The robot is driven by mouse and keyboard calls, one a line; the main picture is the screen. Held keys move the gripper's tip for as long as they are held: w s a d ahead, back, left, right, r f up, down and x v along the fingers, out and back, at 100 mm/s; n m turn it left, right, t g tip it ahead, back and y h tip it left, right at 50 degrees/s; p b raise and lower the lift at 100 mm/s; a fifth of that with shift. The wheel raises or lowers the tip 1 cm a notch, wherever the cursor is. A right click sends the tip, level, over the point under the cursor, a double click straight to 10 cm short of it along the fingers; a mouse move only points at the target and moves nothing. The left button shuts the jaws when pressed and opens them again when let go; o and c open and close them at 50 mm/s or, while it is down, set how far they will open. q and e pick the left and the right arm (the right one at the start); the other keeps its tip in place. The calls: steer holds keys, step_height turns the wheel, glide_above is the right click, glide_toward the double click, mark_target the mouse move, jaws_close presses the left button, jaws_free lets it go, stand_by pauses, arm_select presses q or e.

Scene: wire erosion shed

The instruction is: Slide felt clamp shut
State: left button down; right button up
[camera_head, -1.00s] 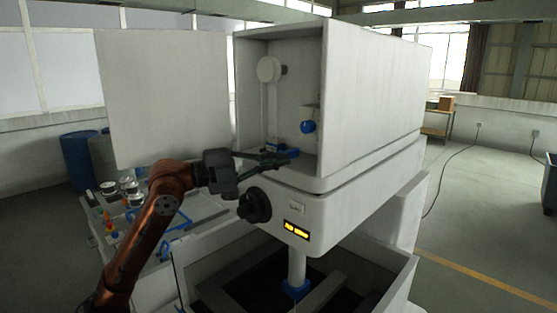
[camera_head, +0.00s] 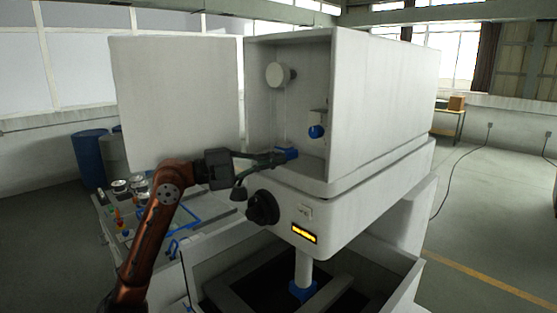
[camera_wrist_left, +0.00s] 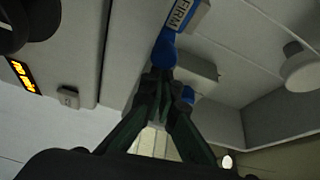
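The felt clamp (camera_head: 286,153) is a small blue piece on the floor of the open white cabinet, near its front left edge. In the left wrist view a blue part (camera_wrist_left: 163,48) with a rounded end sits beside a pale label reading "FIRM" (camera_wrist_left: 181,14). My left gripper (camera_head: 277,158) reaches in from the left, low over the cabinet sill. In the left wrist view its fingers (camera_wrist_left: 156,80) come together, with their tips at the rounded blue end. I cannot tell whether they pinch it. My right gripper does not show.
A white spool (camera_head: 276,75) and a blue knob (camera_head: 316,132) are inside the cabinet. A black dial (camera_head: 262,208) and lit yellow display (camera_head: 304,233) are on the front below. The open white door (camera_head: 178,100) stands behind my left arm.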

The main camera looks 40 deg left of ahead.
arm_select(q)
steer(key=shift+w+a, duration=0.1)
steer(key=d, duration=0.4)
steer(key=b+v, duration=0.2)
steer(key=v, duration=0.8)
steer(key=shift+s+r, duration=0.35)
steer(key=shift+s, duration=0.1)
